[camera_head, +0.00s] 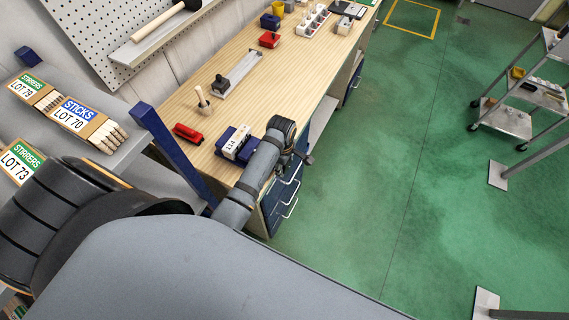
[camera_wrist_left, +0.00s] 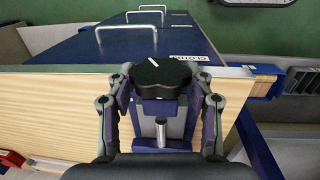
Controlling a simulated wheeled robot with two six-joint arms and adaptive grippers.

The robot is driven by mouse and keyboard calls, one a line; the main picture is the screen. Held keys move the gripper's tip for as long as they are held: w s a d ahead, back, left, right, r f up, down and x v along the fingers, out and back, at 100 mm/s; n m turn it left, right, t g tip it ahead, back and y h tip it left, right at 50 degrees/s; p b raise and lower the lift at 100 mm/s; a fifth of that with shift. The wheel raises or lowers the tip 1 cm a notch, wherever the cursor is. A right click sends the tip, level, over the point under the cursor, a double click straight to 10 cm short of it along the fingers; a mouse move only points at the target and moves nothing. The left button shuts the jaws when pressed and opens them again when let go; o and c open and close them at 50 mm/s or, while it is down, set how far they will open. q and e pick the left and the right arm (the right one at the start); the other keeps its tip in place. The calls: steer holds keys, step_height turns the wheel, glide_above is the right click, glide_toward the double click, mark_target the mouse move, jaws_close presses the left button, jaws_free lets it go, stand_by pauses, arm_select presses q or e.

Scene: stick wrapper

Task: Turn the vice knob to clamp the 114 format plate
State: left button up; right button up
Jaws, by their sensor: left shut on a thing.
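The blue vice (camera_head: 247,153) sits at the near edge of the wooden bench, partly behind my left arm. The white format plate marked 114 (camera_head: 231,142) stands at it; I cannot tell how tightly it is held. In the left wrist view the black lobed vice knob (camera_wrist_left: 162,76), with a white mark on top, is between my left fingers. A metal screw (camera_wrist_left: 161,132) and the vice's blue body show behind it. My left gripper (camera_head: 300,152) is at the bench edge, shut on the knob. My right gripper is not in view.
Blue drawers (camera_head: 281,199) with metal handles are under the bench (camera_head: 190,100). A red block (camera_head: 187,133) and a wooden-handled tool (camera_head: 203,98) lie near the vice. A shelf with labelled boxes (camera_head: 77,119) and a blue post (camera_head: 172,150) stand at left.

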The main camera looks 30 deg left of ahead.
arm_select(q)
steer(key=shift+g, duration=0.3)
steer(key=shift+w+r+g, duration=0.1)
steer(key=shift+w+g, duration=0.05)
steer(key=shift+g, duration=1.85)
steer(key=shift+g+b, duration=0.85)
steer(key=shift+g, duration=0.35)
steer(key=o, duration=1.2)
